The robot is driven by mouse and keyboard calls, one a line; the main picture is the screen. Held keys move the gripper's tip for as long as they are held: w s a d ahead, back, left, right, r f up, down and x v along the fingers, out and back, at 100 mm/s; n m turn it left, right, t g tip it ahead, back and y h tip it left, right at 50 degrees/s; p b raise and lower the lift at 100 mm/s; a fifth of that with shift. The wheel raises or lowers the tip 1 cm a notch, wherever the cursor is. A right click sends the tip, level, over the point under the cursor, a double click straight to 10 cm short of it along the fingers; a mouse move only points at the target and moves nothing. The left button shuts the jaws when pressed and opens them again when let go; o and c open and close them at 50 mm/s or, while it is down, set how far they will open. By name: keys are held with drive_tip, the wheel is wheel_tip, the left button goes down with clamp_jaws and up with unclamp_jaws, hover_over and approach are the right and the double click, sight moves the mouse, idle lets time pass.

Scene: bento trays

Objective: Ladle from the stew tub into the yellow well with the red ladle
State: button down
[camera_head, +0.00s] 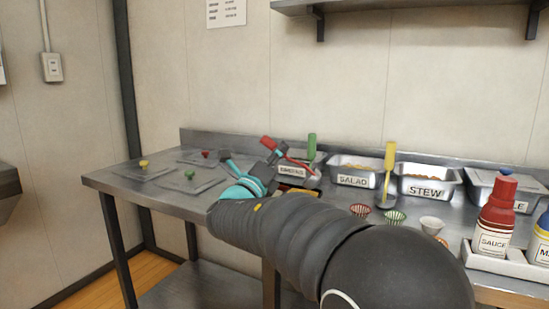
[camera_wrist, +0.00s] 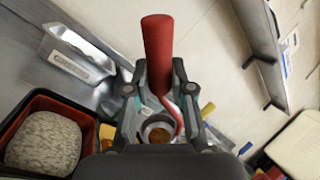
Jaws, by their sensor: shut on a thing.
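My gripper (camera_head: 268,168) is shut on the red ladle (camera_head: 270,143). In the wrist view the red handle (camera_wrist: 157,50) stands up between the fingers of my gripper (camera_wrist: 155,95). The ladle's round bowl (camera_wrist: 147,126) shows below the fingers with something brown in it. The stew tub (camera_head: 426,191) stands to the right on the counter, well apart from my gripper. A yellow patch (camera_wrist: 107,132), perhaps the yellow well, lies just left of the ladle bowl in the wrist view. In the head view a yellow edge (camera_head: 302,191) shows behind my arm; the rest is hidden.
A black and red tray (camera_wrist: 20,112) holds a pale rice-like mound. The salad tub (camera_head: 354,181) and a yellow-handled utensil (camera_head: 389,158) stand between my gripper and the stew tub. A green handle (camera_head: 311,146) rises close by. Small cups (camera_head: 395,217) and the sauce bottle (camera_head: 495,218) are at right.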

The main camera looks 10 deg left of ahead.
drive_tip(key=d+r+m+g+h, duration=0.1)
drive_tip(key=d+r+m+g, duration=0.4)
drive_tip(key=d+r+m, duration=0.3)
drive_tip(key=shift+s+d+r+m+g, duration=0.15)
drive_tip(key=shift+s+d+m+g, duration=0.25)
drive_tip(key=shift+m, duration=1.5)
